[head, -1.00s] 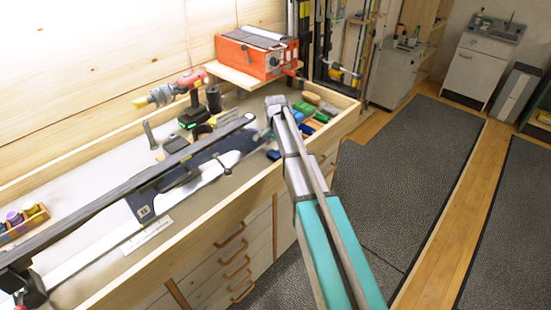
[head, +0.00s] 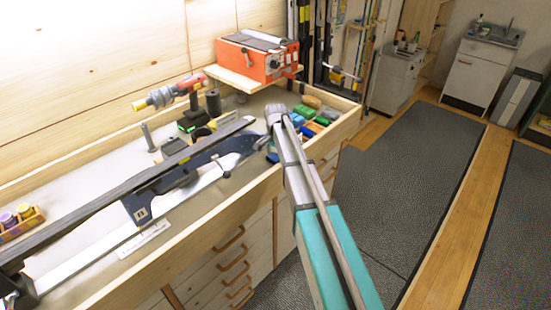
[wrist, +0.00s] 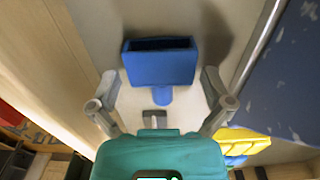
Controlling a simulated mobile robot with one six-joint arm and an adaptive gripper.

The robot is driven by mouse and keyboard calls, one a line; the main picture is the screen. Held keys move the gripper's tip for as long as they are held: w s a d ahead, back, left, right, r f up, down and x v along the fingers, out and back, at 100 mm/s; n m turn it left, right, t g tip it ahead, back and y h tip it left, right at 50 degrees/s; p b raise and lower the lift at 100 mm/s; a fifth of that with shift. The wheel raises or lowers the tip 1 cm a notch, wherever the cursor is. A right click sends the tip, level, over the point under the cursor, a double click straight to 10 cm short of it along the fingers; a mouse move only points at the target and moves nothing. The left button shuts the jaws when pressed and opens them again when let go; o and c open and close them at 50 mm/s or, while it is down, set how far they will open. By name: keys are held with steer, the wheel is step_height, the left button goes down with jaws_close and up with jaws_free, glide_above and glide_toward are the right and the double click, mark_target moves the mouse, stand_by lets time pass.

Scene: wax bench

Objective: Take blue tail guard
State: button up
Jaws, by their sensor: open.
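The blue tail guard (wrist: 160,65) is a boxy blue piece with a dark slot along its top and a short round stub below. It lies on the pale bench top in the wrist view. In the head view a small blue piece (head: 272,157), likely the same one, shows beside the end of my arm. My gripper (wrist: 160,90) is open, with one finger on each side of the guard's lower part. I cannot tell whether the fingers touch it. In the head view my gripper (head: 264,140) is small and partly hidden by my arm.
A yellow and blue piece (wrist: 240,142) lies close to the right finger. The long dark ski (head: 130,185) on its holder runs along the bench to the left. Several coloured blocks (head: 312,118) lie behind. The wooden front rim (head: 205,215) borders the bench.

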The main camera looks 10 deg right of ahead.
steer(key=c, duration=0.9)
steer(key=shift+o, duration=0.2)
steer(key=shift+r, duration=0.2)
step_height(320, 180, up, 2)
steer(key=p, duration=0.2)
steer(key=shift+p, duration=0.3)
steer(key=s+r+p, duration=1)
steer(key=s, duration=0.4)
steer(key=shift+d+r, duration=0.3)
steer(key=shift+d, duration=0.15)
